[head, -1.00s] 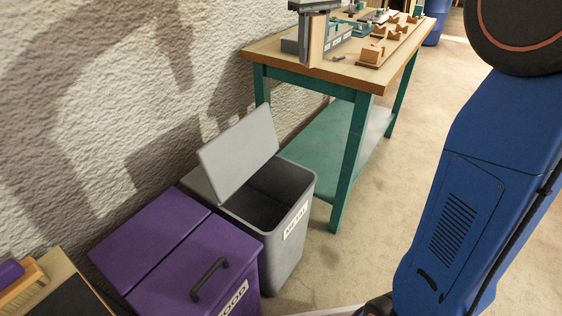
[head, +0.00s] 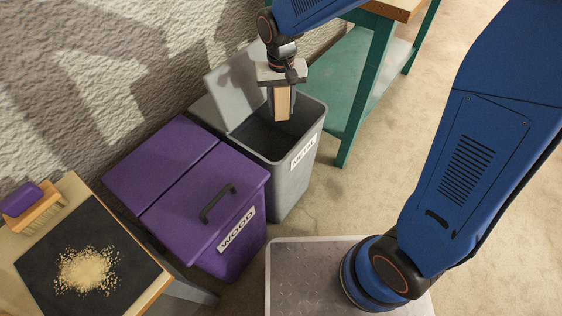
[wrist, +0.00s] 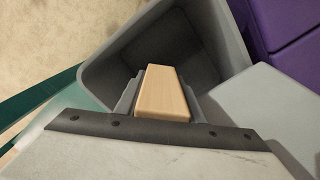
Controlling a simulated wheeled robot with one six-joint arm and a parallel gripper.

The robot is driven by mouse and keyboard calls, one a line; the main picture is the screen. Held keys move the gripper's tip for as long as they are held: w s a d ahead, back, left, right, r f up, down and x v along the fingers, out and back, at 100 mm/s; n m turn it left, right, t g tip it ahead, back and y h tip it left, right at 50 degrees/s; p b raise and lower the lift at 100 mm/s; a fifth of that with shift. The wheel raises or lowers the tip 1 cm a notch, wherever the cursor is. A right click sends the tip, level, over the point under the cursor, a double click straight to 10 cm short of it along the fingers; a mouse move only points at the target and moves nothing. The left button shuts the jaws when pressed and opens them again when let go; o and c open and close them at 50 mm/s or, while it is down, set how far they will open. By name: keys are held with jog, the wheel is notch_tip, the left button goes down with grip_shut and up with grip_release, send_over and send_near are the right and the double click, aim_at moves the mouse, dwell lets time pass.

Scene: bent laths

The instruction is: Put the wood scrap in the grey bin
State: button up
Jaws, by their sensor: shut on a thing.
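My gripper (head: 281,103) is shut on the wood scrap (head: 282,104), a pale block held hanging down. It is over the open mouth of the grey bin (head: 285,186), which has a label reading METAL and a lid raised against the wall side. In the wrist view the wood scrap (wrist: 163,93) sits between the fingers, with the grey bin's empty-looking dark interior (wrist: 190,45) beyond it. The block appears to be above or just at the rim level; the exact depth is hard to tell.
A purple bin (head: 190,205) labelled WOOD, lid shut, stands beside the grey bin. A green-legged workbench (head: 372,70) stands behind. A table with a black mat (head: 50,245), sawdust (head: 86,270) and a brush (head: 35,210) is at lower left.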

notch_tip(320, 180, down, 28)
jog(key=shift+r, duration=0.2)
dwell(0.5)
jog(key=shift+f, duration=0.1)
jog(key=o, duration=1.1)
notch_tip(320, 180, up, 12)
dwell(0.6)
